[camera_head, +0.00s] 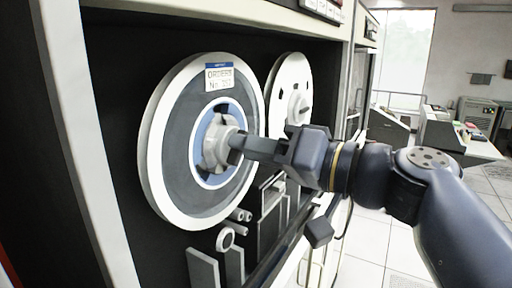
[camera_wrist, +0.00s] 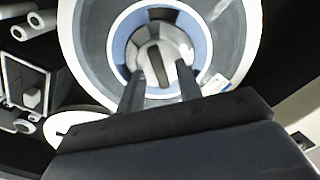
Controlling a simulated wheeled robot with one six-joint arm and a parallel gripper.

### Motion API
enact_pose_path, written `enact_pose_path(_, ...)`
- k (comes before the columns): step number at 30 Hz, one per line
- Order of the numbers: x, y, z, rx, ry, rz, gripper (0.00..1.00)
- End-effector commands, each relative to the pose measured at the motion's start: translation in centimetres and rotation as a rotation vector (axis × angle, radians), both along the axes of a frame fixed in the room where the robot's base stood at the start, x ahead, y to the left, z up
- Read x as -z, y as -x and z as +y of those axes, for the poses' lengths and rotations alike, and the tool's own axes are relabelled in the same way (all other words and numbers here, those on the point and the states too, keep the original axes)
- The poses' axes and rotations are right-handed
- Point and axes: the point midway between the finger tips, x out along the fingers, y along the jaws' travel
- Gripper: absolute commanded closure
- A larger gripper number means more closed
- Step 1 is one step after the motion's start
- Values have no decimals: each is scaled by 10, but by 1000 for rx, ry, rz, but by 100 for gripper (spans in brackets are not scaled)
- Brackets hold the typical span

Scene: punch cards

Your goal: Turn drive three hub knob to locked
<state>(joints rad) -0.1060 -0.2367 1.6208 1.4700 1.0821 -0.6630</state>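The hub knob (camera_head: 218,145) is a light grey round knob in the blue-ringed middle of the large tape reel. It also shows in the wrist view (camera_wrist: 160,48), with a dark bar or slot across its face. The reel (camera_head: 168,165) carries a label reading "ORDERS" and a number. My gripper (camera_head: 236,148) points straight at the knob, its tips at the knob's front. In the wrist view its two fingers (camera_wrist: 160,76) are apart, one on each side of the dark bar. I cannot tell whether they touch the knob. No drive number is readable.
A second, white reel (camera_head: 290,92) stands to the right in the same dark cabinet. Small rollers and guides (camera_head: 228,238) sit below the reels. The cabinet's light frame (camera_head: 70,130) is at the left. Desks and machines stand far off at the right over open tiled floor (camera_head: 365,262).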

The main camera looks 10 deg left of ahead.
Motion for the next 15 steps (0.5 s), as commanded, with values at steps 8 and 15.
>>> enact_pose_path(8, 0, 0, 0, 0, 0, 0, 79)
enact_pose_path(15, 0, 0, 0, 0, 0, 0, 99)
